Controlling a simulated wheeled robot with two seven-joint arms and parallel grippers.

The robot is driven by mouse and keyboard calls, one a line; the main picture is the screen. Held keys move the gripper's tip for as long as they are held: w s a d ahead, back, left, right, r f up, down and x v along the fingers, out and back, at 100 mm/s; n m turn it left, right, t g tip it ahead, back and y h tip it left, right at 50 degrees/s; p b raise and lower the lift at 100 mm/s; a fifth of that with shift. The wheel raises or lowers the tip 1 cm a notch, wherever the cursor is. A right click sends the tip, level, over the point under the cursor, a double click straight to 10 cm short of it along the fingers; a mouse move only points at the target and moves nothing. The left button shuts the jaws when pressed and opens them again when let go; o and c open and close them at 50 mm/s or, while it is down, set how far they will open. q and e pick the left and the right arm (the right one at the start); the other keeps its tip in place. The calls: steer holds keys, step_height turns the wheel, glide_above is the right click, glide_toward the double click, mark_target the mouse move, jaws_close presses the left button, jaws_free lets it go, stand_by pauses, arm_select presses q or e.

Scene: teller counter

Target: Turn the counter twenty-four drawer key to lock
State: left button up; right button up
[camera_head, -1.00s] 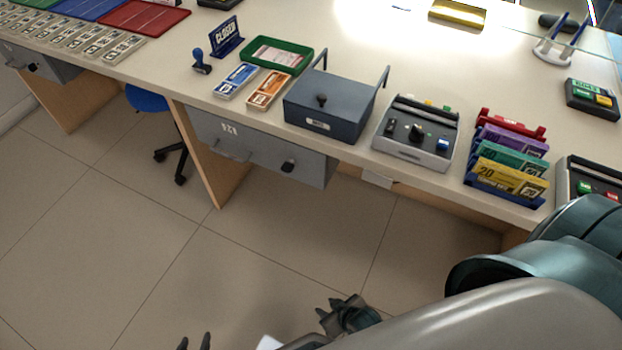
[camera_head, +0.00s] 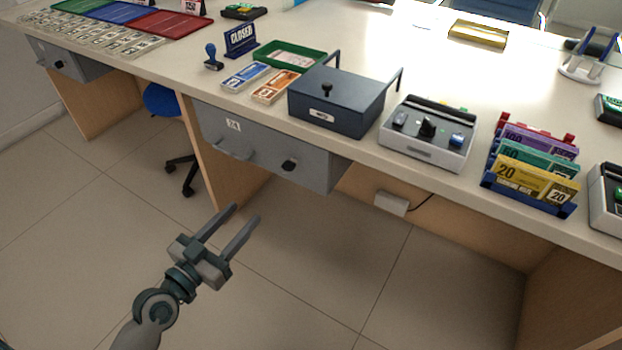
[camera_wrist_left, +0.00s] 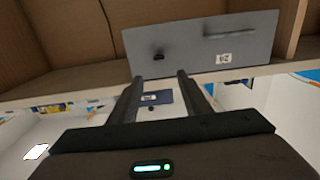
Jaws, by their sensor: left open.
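The grey drawer (camera_head: 262,146) labelled 24 hangs under the counter top, shut, with a bar handle (camera_head: 233,152) at its left. The black drawer key knob (camera_head: 289,165) sticks out of its front at the right. My left gripper (camera_head: 241,213) is open and empty, below and in front of the drawer, its fingers pointing toward it. In the left wrist view, the drawer face (camera_wrist_left: 200,45) appears upside down, the key knob (camera_wrist_left: 158,56) just beyond and between the open fingertips (camera_wrist_left: 158,78), apart from them. My right gripper is not in view.
Above the drawer, a dark blue box (camera_head: 338,101) stands on the counter near its front edge. A wooden panel (camera_head: 213,165) supports the counter left of the drawer. A small grey box (camera_head: 391,202) hangs under the counter at right. Floor space in front is clear.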

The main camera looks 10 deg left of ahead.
mark_target(290, 165)
arm_select(q)
steer(key=shift+d+r, duration=0.15)
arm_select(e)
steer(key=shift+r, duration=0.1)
arm_select(q)
steer(key=shift+w, duration=0.15)
steer(key=p+x, duration=0.1)
steer(key=x, duration=1.6)
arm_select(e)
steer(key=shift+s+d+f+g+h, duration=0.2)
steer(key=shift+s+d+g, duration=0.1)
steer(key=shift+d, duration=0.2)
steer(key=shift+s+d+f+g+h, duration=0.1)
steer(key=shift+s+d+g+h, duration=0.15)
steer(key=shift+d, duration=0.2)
arm_select(q)
steer(key=shift+d, duration=0.1)
steer(key=shift+c, duration=0.4)
steer(key=c, duration=1)
